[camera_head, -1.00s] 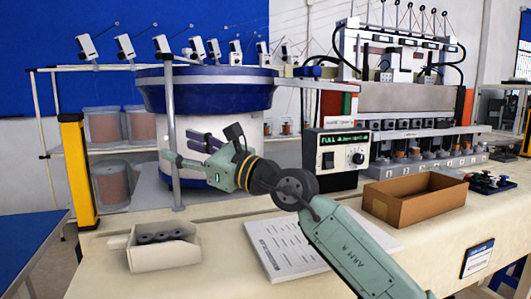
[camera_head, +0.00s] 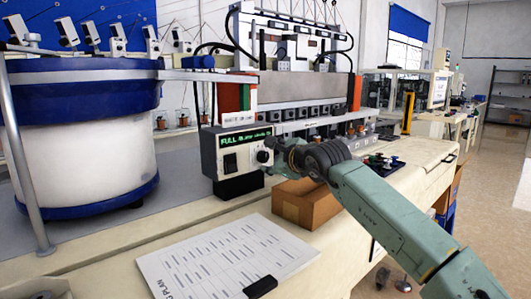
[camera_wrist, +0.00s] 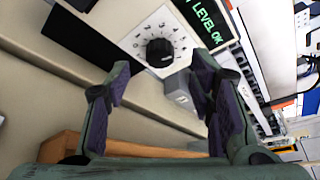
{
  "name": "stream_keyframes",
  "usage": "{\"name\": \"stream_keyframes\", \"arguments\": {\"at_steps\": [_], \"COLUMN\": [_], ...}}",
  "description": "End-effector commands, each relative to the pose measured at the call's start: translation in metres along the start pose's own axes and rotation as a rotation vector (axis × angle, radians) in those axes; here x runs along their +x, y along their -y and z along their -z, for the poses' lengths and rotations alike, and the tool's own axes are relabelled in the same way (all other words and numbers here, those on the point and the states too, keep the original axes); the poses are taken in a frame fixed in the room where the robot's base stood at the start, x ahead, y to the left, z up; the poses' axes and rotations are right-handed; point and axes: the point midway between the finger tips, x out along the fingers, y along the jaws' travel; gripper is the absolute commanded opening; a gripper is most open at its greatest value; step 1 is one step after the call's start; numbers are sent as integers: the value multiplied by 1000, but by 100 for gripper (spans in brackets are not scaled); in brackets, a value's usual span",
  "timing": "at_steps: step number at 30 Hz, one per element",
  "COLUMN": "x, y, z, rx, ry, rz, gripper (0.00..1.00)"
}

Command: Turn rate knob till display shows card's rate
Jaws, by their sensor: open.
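The controller box (camera_head: 236,155) has a pale panel with a black rate knob (camera_head: 264,157) at its right end. Its display (camera_head: 240,138) glows green and starts with "FULL"; the rest is too small to read. In the wrist view, the knob (camera_wrist: 160,52) has a white pointer mark and sits on a numbered dial. The display (camera_wrist: 207,18) is cut off there and shows "LEVEL OK". My gripper (camera_wrist: 163,70) is open, its fingers on either side below the knob, apart from it. In the head view, my gripper (camera_head: 280,152) is right beside the knob. I cannot make out the rate card.
A printed sheet (camera_head: 225,258) lies on the bench with a black object (camera_head: 260,287) at its edge. A cardboard box (camera_head: 305,208) stands below my gripper. The large bowl feeder (camera_head: 85,130) is at left. A grey block (camera_wrist: 178,92) shows below the knob.

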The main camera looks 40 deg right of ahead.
Motion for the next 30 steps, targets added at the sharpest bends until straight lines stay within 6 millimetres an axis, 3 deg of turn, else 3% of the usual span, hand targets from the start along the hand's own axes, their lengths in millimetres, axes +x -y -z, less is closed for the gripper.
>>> {"name": "stream_keyframes", "arguments": {"at_steps": [3, 9, 20, 30], "x": [21, 42, 46, 46], "y": [2, 1, 0, 0], "z": [-3, -1, 0, 0], "rx": [2, 2, 2, 2], "ry": [2, 2, 1, 2], "rz": [-2, 0, 0, 0], "gripper": [49, 49, 48, 26]}}
